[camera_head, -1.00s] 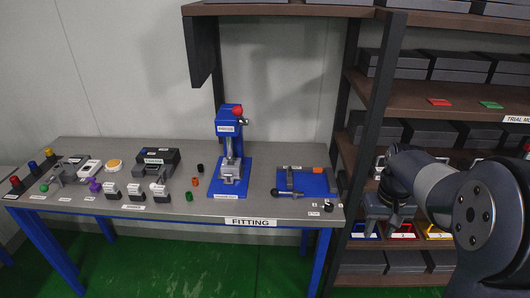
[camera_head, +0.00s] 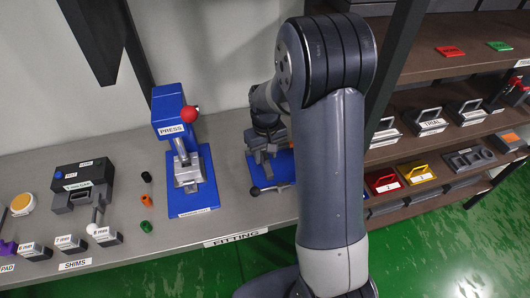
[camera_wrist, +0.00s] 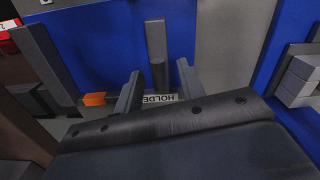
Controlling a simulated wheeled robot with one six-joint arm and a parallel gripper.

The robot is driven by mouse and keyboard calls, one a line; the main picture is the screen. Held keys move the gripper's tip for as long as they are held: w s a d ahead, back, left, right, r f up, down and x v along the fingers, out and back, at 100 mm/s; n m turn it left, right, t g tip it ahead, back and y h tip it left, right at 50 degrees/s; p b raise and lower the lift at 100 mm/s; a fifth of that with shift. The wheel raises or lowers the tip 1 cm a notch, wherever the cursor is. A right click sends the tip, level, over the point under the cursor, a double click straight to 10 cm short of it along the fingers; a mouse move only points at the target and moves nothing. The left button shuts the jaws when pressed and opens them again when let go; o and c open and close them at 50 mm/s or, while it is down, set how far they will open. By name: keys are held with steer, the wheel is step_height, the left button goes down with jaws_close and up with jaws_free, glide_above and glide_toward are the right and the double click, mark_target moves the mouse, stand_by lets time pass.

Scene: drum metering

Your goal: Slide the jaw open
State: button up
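The holder fixture is a blue plate (camera_head: 284,165) on the right end of the table, partly hidden by my arm. In the wrist view its blue surface (camera_wrist: 100,45) fills much of the upper picture, with a slanting grey bar (camera_wrist: 42,55) at left. A grey upright piece with a dark round post (camera_wrist: 158,72) stands in the middle; I cannot tell for sure that it is the jaw's handle. My gripper (camera_head: 262,152) is over the plate. In the wrist view its two fingers (camera_wrist: 160,85) are apart, one on each side of the post, with no clear contact visible.
A blue press (camera_head: 186,150) with a red knob stands left of the holder. A small orange block (camera_wrist: 94,99) is near my left finger in the wrist view. A shelf rack (camera_head: 430,140) with bins stands close on the right. Small coloured parts (camera_head: 146,200) stand left of the press.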

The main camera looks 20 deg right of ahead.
steer(key=shift+s+f, duration=0.1)
steer(key=shift+f, duration=0.15)
steer(key=shift+c, duration=0.5)
jaws_close()
